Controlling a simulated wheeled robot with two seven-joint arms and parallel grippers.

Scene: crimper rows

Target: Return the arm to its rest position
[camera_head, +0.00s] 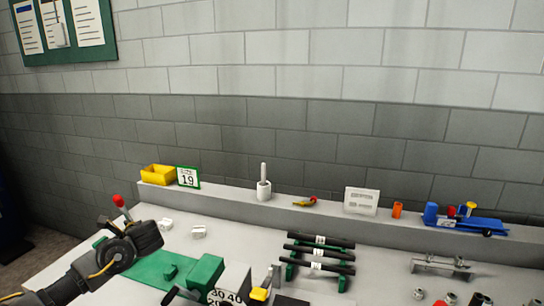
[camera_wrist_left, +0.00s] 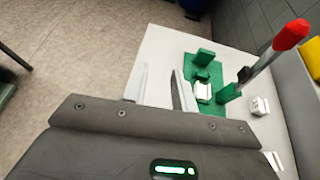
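My left arm comes in from the left in the head view, with its dark gripper (camera_head: 146,238) above the left end of the white table (camera_head: 60,270). In the left wrist view the two fingers of this gripper (camera_wrist_left: 158,78) stand apart with nothing between them, over the table's edge. A red-tipped tool (camera_wrist_left: 290,36) stands upright in a green holder (camera_wrist_left: 228,93) to the right of the fingers. Its red tip (camera_head: 118,200) shows just behind the gripper in the head view. My right gripper is not seen.
A green fixture (camera_head: 205,272) and a numbered dial (camera_head: 226,297) are at the front. Black rods (camera_head: 320,253) lie on a rack. The back ledge (camera_head: 225,200) holds a yellow bin (camera_head: 157,175), a white cup (camera_head: 264,191) and a blue toy truck (camera_head: 465,222). Open floor (camera_wrist_left: 75,50) lies left of the table.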

